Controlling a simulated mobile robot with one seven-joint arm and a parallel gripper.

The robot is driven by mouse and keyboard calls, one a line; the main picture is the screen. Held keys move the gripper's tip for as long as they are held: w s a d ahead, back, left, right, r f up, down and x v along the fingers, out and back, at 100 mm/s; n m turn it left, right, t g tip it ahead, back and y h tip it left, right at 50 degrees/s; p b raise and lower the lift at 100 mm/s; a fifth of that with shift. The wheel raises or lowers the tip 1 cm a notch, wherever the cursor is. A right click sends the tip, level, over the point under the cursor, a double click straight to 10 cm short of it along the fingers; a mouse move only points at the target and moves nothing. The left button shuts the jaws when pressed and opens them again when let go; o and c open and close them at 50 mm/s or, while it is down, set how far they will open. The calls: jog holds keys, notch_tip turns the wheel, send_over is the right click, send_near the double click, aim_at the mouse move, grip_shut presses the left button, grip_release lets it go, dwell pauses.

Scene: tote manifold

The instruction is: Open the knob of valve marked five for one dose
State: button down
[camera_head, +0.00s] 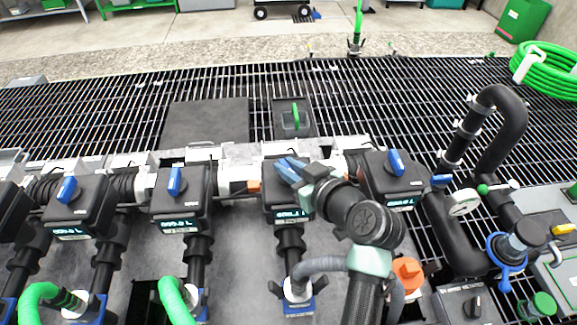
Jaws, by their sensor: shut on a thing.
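A row of black valve boxes runs across the middle of the head view, each with a blue knob on top and a small lit display on its front. My gripper (291,171) is over the valve box (287,208) right of centre. It is shut on that box's knob, which is mostly hidden by the fingers. Other blue knobs show upright on the boxes at the far left (67,189), left of centre (175,181) and right (397,162). The number marks are too small to read, so I cannot tell which box is five.
Black pipes and green hoses (176,300) lead down from the boxes. A bent black pipe (510,125) and a round gauge (464,202) stand at the right. An orange knob (407,272) is close beside my arm. Dark floor grating (390,95) lies behind.

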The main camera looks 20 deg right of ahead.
jog(key=c, duration=0.8)
grip_release()
jog(key=shift+s, duration=0.1)
jog(key=v, duration=1.2)
jog(key=shift+s+d+r, duration=0.1)
jog(key=shift+s+r, duration=0.15)
jog(key=shift+s, duration=0.1)
